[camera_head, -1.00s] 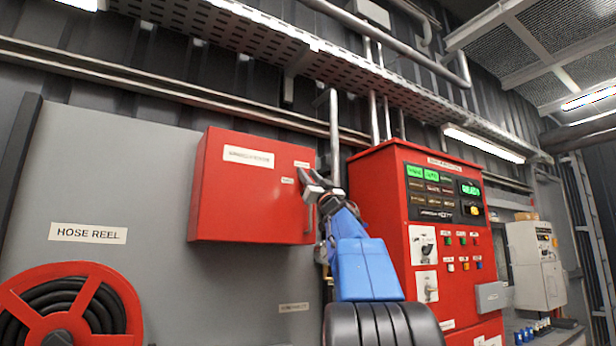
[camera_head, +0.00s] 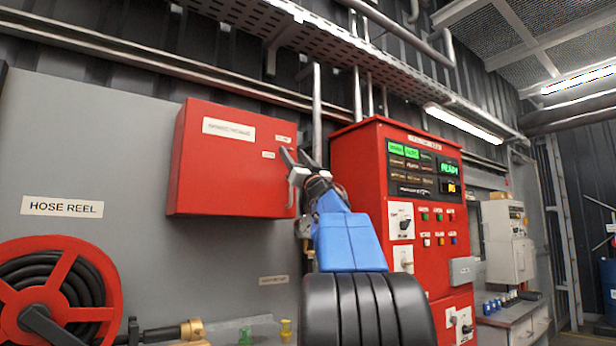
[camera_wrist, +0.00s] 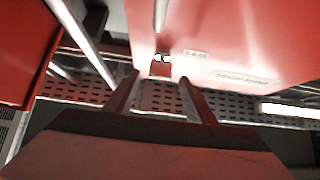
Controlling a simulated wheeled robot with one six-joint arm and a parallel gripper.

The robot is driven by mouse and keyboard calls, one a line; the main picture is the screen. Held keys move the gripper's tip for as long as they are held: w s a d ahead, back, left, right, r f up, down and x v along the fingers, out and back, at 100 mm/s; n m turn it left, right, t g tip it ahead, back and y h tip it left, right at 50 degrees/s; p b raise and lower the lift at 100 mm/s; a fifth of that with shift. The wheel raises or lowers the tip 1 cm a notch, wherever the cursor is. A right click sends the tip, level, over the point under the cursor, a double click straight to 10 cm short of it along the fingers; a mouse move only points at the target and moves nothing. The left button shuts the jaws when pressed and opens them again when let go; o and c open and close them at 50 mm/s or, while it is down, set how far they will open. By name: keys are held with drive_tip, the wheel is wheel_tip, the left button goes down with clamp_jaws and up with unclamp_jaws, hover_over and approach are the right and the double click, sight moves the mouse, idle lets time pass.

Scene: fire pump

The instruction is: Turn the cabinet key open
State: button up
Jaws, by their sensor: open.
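The red wall cabinet (camera_head: 222,160) is closed and carries a white label on its front. My gripper (camera_head: 295,158) is at the right edge of the cabinet's front in the head view, with its fingers apart and nothing between them. In the wrist view the two fingers of my gripper (camera_wrist: 158,78) stand apart, and the cabinet (camera_wrist: 225,35) fills the upper right. A small pale and dark fitting (camera_wrist: 161,61), perhaps the key, shows between and beyond the fingertips. I cannot tell its turn, or whether a finger touches the cabinet.
A red control panel (camera_head: 372,180) with lit green displays stands close to the right of my arm. A vertical pipe (camera_head: 317,110) runs between it and the cabinet. A hose reel (camera_head: 60,290) is at the lower left.

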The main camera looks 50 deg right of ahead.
drive_tip(key=v, duration=1.3)
drive_tip(key=shift+s, duration=0.2)
drive_tip(key=shift+f, duration=0.15)
drive_tip(key=w+a+f+m+g, duration=0.15)
drive_tip(key=a+f+g, duration=0.35)
drive_tip(key=f, duration=0.7)
drive_tip(key=w+a+f+m+g+h, duration=0.1)
drive_tip(key=a+f+m+g, duration=0.15)
drive_tip(key=a+f, duration=0.65)
drive_tip(key=w+a+f+m+g, duration=0.15)
drive_tip(key=a+f+g, duration=0.3)
drive_tip(key=f, duration=0.95)
drive_tip(key=s+a+f+n+g+y, duration=0.2)
drive_tip(key=s+a+f+g, duration=0.1)
drive_tip(key=s+a+f, duration=0.4)
drive_tip(key=s+a+f+n+g+y, duration=0.2)
drive_tip(key=s+a+f, duration=0.4)
drive_tip(key=f, duration=0.8)
drive_tip(key=s+a+f+n+g+y, duration=0.3)
drive_tip(key=s+a+f, duration=0.4)
drive_tip(key=f, duration=0.3)
drive_tip(key=shift+s+a+f+n+g, duration=0.2)
drive_tip(key=shift+s+a+n+g, duration=0.15)
drive_tip(key=shift+s+g, duration=0.5)
